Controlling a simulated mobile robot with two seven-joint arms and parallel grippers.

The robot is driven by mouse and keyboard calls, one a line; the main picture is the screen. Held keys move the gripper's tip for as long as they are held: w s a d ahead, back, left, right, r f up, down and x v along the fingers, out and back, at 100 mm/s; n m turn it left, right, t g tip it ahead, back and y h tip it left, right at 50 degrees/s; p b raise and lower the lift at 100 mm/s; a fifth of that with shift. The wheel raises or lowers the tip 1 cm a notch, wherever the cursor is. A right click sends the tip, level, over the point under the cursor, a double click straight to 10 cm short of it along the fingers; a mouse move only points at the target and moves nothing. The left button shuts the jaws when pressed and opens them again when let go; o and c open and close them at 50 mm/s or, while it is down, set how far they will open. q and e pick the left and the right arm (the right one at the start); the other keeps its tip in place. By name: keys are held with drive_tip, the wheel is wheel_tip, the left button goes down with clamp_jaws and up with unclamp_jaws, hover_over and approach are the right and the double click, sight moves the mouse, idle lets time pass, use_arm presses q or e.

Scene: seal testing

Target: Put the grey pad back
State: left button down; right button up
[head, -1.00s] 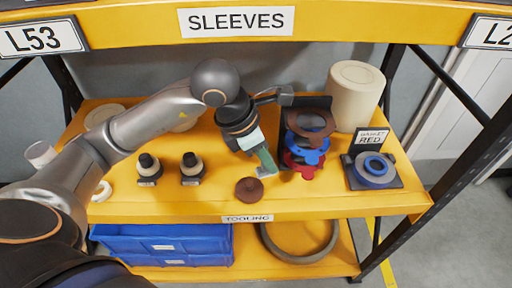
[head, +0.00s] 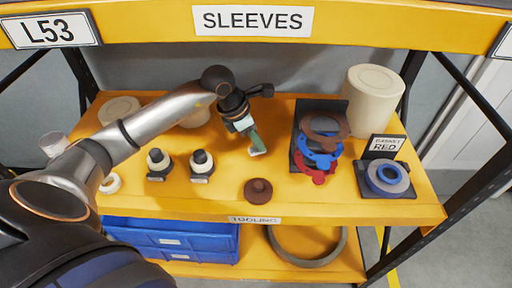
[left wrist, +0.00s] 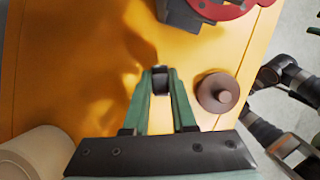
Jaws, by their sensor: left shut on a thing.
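My left gripper (head: 256,147) is over the middle of the yellow shelf, fingers pointing down. In the left wrist view its green fingers (left wrist: 160,88) are shut on a small dark grey block (left wrist: 160,78) at their tips, which looks like the grey pad. In the head view only a small pale grey bit (head: 257,152) shows at the fingertips. I cannot tell how high the tips are above the shelf. My right gripper cannot be made out.
A brown knobbed disc (head: 258,191) lies in front of the gripper. A dark stand (head: 299,163) with brown, blue and red rings is to the right. Beyond it is a blue ring (head: 388,177) on a black plate. Two black-and-cream fittings (head: 201,164) stand to the left.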

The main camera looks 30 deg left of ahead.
sight(256, 148)
use_arm(q)
drive_tip(key=shift+w+a+f, duration=0.1)
drive_tip(key=shift+w+f, duration=0.05)
drive_tip(key=shift+f, duration=0.05)
drive_tip(key=shift+w+a+f, duration=0.1)
drive_tip(key=shift+a+f, duration=0.05)
drive_tip(key=shift+f, duration=0.8)
drive_tip(key=shift+w+a+f, duration=0.1)
drive_tip(key=shift+f, duration=0.8)
drive_tip(key=c, duration=0.7)
unclamp_jaws()
drive_tip(key=shift+f, duration=0.1)
drive_tip(key=shift+c, duration=0.2)
drive_tip(key=shift+r, duration=0.2)
drive_tip(key=v, duration=1.2)
